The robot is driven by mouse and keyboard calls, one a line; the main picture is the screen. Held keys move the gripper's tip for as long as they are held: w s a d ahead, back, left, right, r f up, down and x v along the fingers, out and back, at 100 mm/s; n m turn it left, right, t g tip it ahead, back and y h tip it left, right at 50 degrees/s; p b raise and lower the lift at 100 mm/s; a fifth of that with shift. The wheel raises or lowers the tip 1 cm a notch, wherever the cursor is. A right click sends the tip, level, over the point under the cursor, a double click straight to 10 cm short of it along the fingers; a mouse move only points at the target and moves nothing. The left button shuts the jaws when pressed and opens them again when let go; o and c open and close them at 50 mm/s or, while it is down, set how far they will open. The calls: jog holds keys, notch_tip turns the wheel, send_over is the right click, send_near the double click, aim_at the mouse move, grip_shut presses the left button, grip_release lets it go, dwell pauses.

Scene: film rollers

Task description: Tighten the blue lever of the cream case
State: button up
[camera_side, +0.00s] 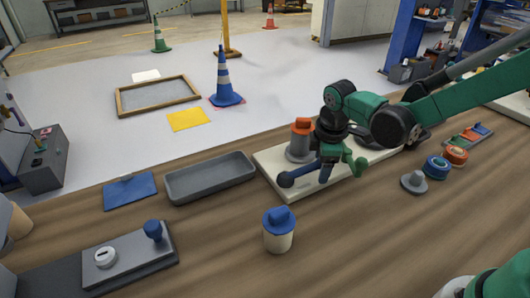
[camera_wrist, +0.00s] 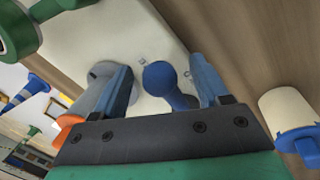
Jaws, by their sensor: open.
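The cream case (camera_side: 275,160) is a flat pale slab on the wooden table, under my gripper. Its blue lever (camera_side: 286,179) has a round knob and sticks out toward the left front. In the wrist view the blue lever (camera_wrist: 160,78) lies between my two blue-grey fingers, with a visible gap on each side. My gripper (camera_wrist: 160,66) is open and points down at the case. In the side view my gripper (camera_side: 323,172) is beside the lever, and its fingers partly hide the lever's inner end.
A grey roller with an orange top (camera_side: 300,140) stands on the case close to my gripper. A green handle (camera_side: 355,163) is just right. A cream canister with a blue lid (camera_side: 278,232) stands in front. A grey tray (camera_side: 210,178) lies left; a grey case (camera_side: 130,262) is front left.

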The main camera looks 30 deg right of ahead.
jog(key=shift+f, duration=0.2)
grip_shut()
dwell(1.3)
